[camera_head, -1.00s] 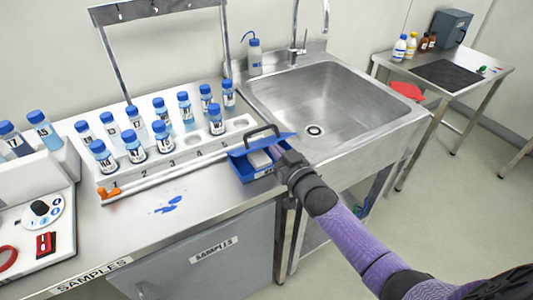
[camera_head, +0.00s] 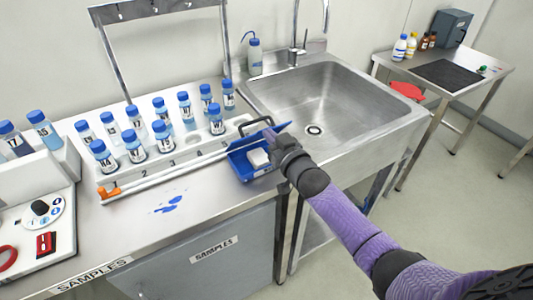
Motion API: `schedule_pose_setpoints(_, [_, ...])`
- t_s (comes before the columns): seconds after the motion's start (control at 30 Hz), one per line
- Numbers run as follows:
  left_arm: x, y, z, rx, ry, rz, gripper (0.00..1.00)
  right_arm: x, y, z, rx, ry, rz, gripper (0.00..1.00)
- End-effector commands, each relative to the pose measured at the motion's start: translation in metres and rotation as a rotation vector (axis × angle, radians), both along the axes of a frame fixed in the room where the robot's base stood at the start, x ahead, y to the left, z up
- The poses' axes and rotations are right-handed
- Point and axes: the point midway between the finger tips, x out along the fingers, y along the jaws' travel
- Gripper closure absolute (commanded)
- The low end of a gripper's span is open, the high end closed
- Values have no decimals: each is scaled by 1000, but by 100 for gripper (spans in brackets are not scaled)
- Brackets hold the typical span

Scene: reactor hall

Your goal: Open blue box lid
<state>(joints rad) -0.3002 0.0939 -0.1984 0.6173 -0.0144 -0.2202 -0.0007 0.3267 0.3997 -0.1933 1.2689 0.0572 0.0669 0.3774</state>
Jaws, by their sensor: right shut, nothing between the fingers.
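The blue box (camera_head: 240,164) sits on the steel counter, left of the sink's front corner. Its lid (camera_head: 243,141) stands raised and tilted back at the box's rear, with a dark handle (camera_head: 256,123) on it. A white block-like item (camera_head: 259,157) shows inside the box. My right gripper (camera_head: 274,143) is at the right side of the box, close to the raised lid; its fingertips are partly hidden, and I cannot tell whether they touch the lid. It is shut with nothing held. My left gripper is not in view.
Several blue-capped sample bottles (camera_head: 134,147) stand in a rack left of the box. An orange-tipped rod (camera_head: 160,177) lies along the rack's front. The sink (camera_head: 330,100) is at the right. Blue spots (camera_head: 168,204) mark the clear counter in front.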

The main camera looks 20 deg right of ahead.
Motion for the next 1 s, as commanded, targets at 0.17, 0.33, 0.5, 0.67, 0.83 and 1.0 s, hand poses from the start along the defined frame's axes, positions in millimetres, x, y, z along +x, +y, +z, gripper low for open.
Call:
schedule_pose_setpoints(0.17, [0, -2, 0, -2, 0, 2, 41, 0, 0, 0, 0, 1, 0, 100])
schedule_pose_setpoints(0.33, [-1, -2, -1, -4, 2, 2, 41, 1, 0, 0, 0, 0, 0, 100])
schedule_pose_setpoints(0.5, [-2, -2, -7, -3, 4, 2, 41, 7, 1, -1, 0, 1, 1, 100])
schedule_pose_setpoints(0.67, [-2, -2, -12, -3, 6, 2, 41, 14, 1, -1, 0, 0, 0, 100])
schedule_pose_setpoints(0.83, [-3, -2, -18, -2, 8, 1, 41, 21, 2, -1, 0, 0, 0, 100])
schedule_pose_setpoints(1.0, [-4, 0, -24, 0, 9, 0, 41, 28, 2, -2, 0, 0, 0, 100])
